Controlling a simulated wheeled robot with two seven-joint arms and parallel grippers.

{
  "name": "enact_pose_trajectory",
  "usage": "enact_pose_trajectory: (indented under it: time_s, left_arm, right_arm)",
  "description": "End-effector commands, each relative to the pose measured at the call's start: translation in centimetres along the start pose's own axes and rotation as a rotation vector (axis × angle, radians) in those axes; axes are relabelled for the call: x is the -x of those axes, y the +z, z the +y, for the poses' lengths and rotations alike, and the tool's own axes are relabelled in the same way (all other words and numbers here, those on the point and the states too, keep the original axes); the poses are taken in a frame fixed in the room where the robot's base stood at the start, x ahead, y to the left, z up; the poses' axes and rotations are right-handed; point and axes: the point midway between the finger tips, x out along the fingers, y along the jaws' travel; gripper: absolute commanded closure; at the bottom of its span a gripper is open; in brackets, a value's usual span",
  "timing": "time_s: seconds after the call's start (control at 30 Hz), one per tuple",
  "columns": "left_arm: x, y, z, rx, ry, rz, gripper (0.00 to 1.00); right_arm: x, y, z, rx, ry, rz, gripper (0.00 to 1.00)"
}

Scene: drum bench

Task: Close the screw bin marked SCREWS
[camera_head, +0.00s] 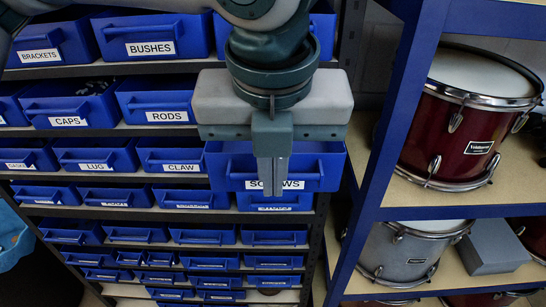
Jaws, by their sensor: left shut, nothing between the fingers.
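The blue bin marked SCREWS (312,168) is in the right column of the rack in the head view. It juts out farther than the bins beside it, such as CLAW and LUG. My left gripper (271,190) hangs down in front of this bin, with its fingers together and empty. The fingers cover the middle of the label, so only its first and last letters show. I cannot tell whether the fingertips touch the bin front. The bin's inside is hidden behind my gripper. My right gripper does not show.
Several rows of blue bins fill the rack, including RODS (166,117), CLAW (182,167) and BUSHES (149,48). A blue shelf post (392,120) stands close on the right. Beyond it are a red drum (460,125), a grey drum (407,254) and a grey box (495,246).

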Motion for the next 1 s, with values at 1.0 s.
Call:
enact_pose_trajectory:
  time_s: [1.0]
  left_arm:
    - [-1.6, 3.1, 0.0, 0.005, -0.001, -0.001, 1.00]
  right_arm:
    - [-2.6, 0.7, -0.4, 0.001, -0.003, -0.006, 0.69]
